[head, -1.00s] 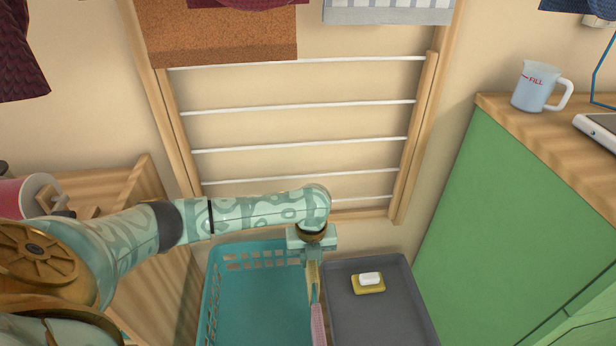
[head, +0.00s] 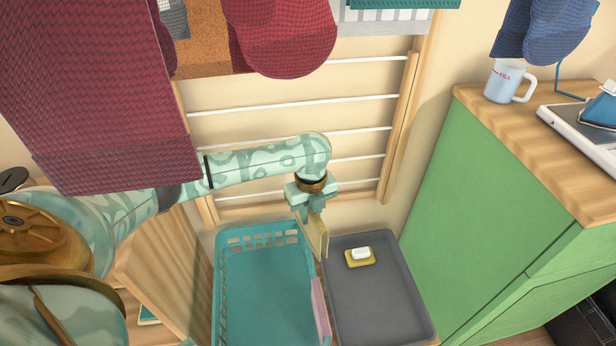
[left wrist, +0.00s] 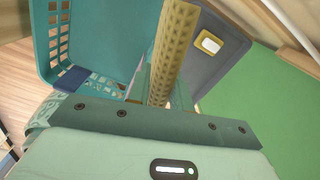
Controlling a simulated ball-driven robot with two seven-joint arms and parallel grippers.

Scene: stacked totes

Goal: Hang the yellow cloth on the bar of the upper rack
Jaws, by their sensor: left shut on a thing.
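My left gripper (head: 313,212) is shut on the yellow cloth (head: 314,237), which hangs down from it as a narrow pale strip. In the left wrist view the cloth (left wrist: 174,50) shows as a textured yellow band between the fingers (left wrist: 150,85). The cloth is above the adjoining edges of the teal basket and grey tray. A wall rack (head: 403,115) with a wooden frame and white bars stands behind. The upper rack's bar cannot be made out; hanging cloths fill the top of the view. My right gripper is not in view.
A dark red cloth (head: 100,90) and a red one (head: 280,35) hang close in front. The teal basket (head: 222,290) has a pink cloth (head: 320,308) at its right side. The grey tray (head: 385,300) holds white soap (head: 360,254). A green cabinet (head: 480,200) stands right.

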